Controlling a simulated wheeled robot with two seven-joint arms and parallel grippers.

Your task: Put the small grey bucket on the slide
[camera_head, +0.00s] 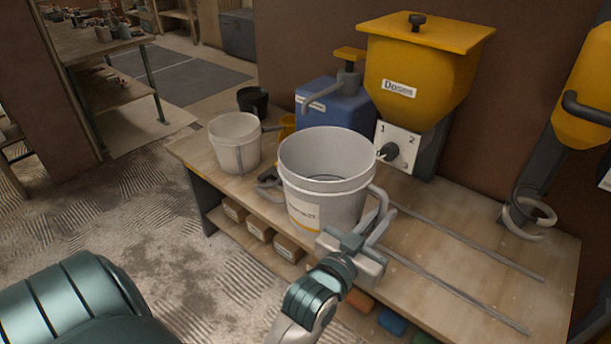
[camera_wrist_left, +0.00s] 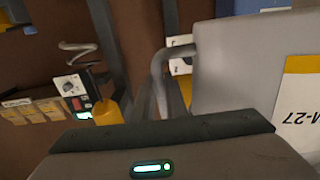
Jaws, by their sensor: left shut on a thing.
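A light grey bucket (camera_head: 325,195) with a white and yellow label is upright at the front edge of the workbench. My left gripper (camera_head: 355,250) is shut on its side handle (camera_head: 380,205). In the left wrist view the bucket's wall (camera_wrist_left: 240,70) fills the right side, and the handle (camera_wrist_left: 160,75) runs down behind the dark gripper edge (camera_wrist_left: 160,135). The bucket's base is partly hidden, so I cannot tell whether it touches the bench. Two thin metal rails (camera_head: 465,236), which look like the slide, lie along the bench to its right. My right gripper is not in view.
A second pale bucket (camera_head: 234,142) and a black bucket (camera_head: 252,100) stand to the left. Behind are a blue canister (camera_head: 335,112) and a yellow dosing hopper (camera_head: 415,75) with a dial. The bench (camera_head: 500,255) is bare around the rails.

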